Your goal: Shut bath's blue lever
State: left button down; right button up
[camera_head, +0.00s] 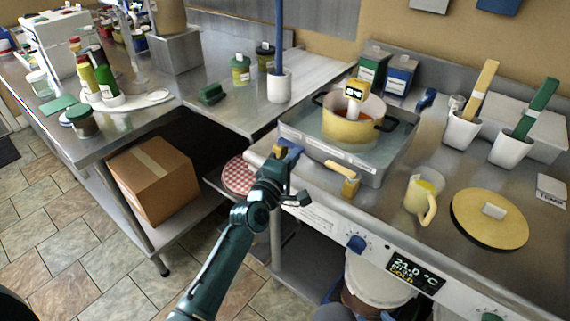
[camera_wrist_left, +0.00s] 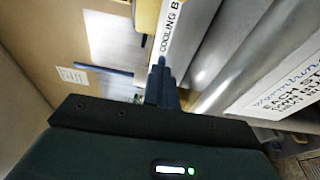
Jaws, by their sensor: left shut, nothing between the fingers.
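The bath (camera_head: 391,160) is a steel tub set in the counter, with a pot (camera_head: 347,130) standing in it. A blue lever (camera_head: 291,147) shows at its front left corner, partly hidden by my gripper. My left gripper (camera_head: 277,163) is right beside this lever; I cannot tell whether they touch. In the left wrist view its dark fingers (camera_wrist_left: 160,70) are shut and empty, close to a thin blue bar (camera_wrist_left: 105,69) that looks like the lever. A yellow lever (camera_head: 348,184) sits further right on the bath's front. My right gripper is not in view.
A blue dial (camera_head: 356,243) and a display (camera_head: 415,272) are on the counter's front. A cardboard box (camera_head: 157,180) is on the lower shelf. A gap separates the left bench from the counter.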

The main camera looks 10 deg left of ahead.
pick_arm(q)
jog(key=shift+s+d, duration=0.4)
jog(key=shift+d, duration=0.1)
jog(key=a+v, duration=0.1)
jog(key=v, duration=1.1)
jog(key=shift+s, duration=0.2)
jog(key=shift+a, duration=0.15)
